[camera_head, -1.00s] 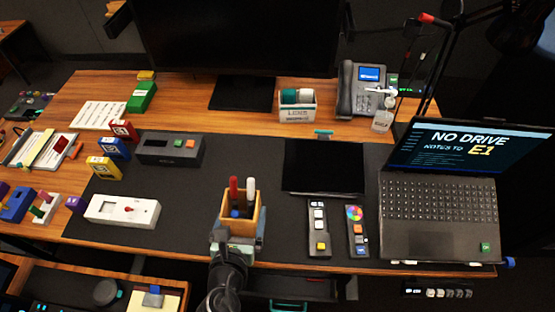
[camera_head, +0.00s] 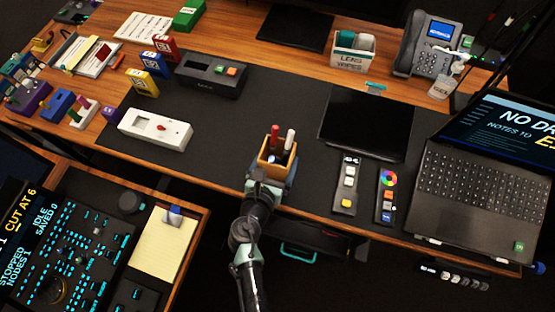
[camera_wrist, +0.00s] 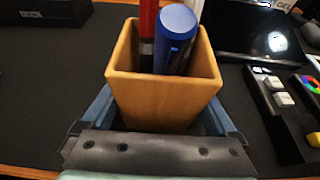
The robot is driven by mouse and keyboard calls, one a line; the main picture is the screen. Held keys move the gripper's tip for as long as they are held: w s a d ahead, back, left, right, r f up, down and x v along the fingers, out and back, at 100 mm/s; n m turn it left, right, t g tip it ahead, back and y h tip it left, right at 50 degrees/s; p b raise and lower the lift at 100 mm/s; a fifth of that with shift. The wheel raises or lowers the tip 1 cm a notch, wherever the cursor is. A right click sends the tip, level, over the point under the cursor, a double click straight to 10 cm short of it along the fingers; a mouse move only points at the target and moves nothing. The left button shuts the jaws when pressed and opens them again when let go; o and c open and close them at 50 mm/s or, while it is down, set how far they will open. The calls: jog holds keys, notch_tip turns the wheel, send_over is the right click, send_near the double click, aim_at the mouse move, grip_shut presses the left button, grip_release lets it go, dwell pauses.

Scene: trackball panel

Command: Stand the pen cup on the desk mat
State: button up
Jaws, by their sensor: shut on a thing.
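The pen cup (camera_head: 265,163) is a square orange-tan wooden cup with a red, a white and a blue pen in it. It looks upright. My gripper (camera_head: 272,183) is shut on it from the near side, over the front part of the desk mat (camera_head: 235,128). The mat (camera_wrist: 60,80) is dark and lies behind and around the cup. The cup's base is hidden, so I cannot tell whether it touches the mat.
A white box with a red knob (camera_head: 155,130) lies left of the cup. A black tablet (camera_head: 367,125) and two small control strips (camera_head: 346,188) (camera_head: 387,195) lie to the right, then a laptop (camera_head: 475,185). The mat between the white box and the cup is clear.

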jog(key=shift+f, duration=0.15)
jog(key=o, duration=1.1)
jog(key=shift+o, duration=0.2)
jog(key=shift+r, duration=0.3)
jog(key=v, duration=1.2)
jog(key=shift+f, duration=0.1)
